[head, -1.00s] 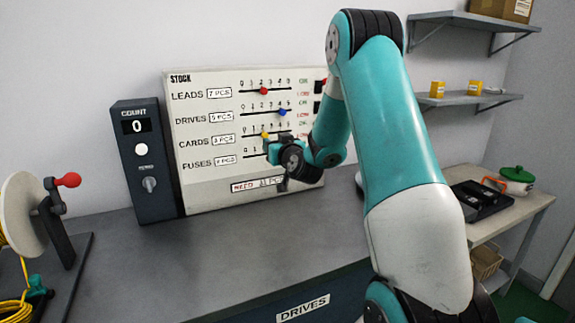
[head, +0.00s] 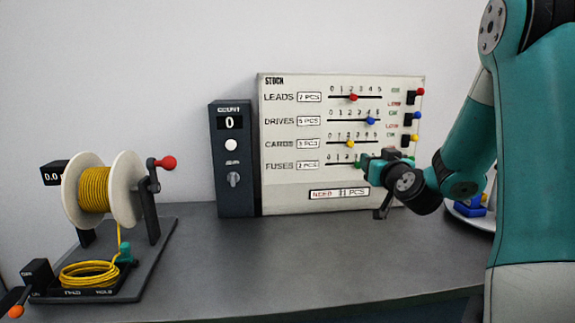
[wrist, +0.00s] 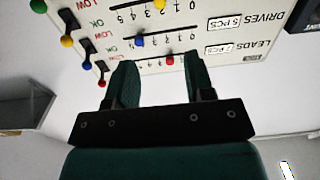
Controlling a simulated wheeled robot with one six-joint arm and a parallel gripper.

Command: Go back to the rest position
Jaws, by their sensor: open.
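My gripper (head: 376,163) is in front of the lower right of the white stock board (head: 285,194) in the head view. It covers part of the fuses row. In the wrist view the two dark green fingers of my gripper (wrist: 160,78) stand apart with nothing between them. The board appears upside down beyond them there. The red leads slider (head: 353,97), blue drives slider (head: 370,121) and yellow cards slider (head: 350,143) show on their scales. I cannot tell whether the gripper touches the board.
A dark count box (head: 232,190) reading 0 stands left of the board. A reel of yellow cable (head: 95,190) with a red-knobbed crank is at the left. A blue object (head: 470,208) sits behind my arm at the right. The grey bench (head: 270,255) is clear in front.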

